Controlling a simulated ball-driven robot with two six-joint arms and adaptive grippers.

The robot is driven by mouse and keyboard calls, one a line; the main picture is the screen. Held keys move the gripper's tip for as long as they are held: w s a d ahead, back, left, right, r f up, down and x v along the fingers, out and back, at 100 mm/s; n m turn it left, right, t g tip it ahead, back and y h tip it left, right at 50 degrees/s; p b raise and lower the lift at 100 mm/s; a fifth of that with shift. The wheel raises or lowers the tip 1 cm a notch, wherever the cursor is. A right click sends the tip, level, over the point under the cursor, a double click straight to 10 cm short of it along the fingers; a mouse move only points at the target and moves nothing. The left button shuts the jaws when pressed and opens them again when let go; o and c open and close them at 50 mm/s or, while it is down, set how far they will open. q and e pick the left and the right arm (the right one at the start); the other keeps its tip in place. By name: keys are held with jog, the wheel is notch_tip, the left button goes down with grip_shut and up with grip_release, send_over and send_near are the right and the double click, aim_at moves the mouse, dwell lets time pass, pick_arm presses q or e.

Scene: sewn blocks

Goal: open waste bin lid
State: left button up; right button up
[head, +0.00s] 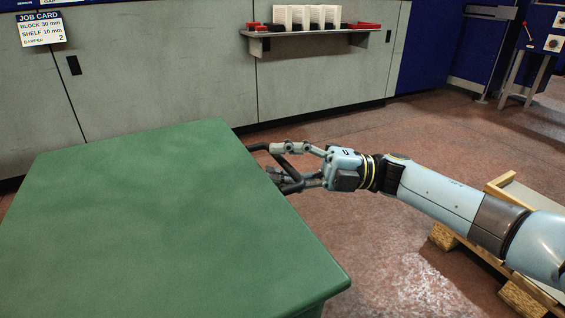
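The waste bin's lid (150,215) is a large flat green panel with rounded corners, filling the lower left of the head view. It looks level and shut. A dark bar handle (289,171) sticks out from its right edge. My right gripper (276,160) reaches in from the right at this handle. Its two fingers are spread apart, one above and one below, with the bar crossing between them. Whether the fingers touch the bar is hard to tell. The lower finger is partly hidden behind the bar. My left gripper is not in view.
A wall shelf (312,33) holds white blocks and red items. A job card (40,28) hangs on grey cabinets (160,70). A wooden pallet (512,290) lies at the lower right, under my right arm. The red-brown floor right of the bin is mostly clear.

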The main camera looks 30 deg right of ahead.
grip_shut()
jog(key=shift+r, duration=0.15)
dwell(0.4)
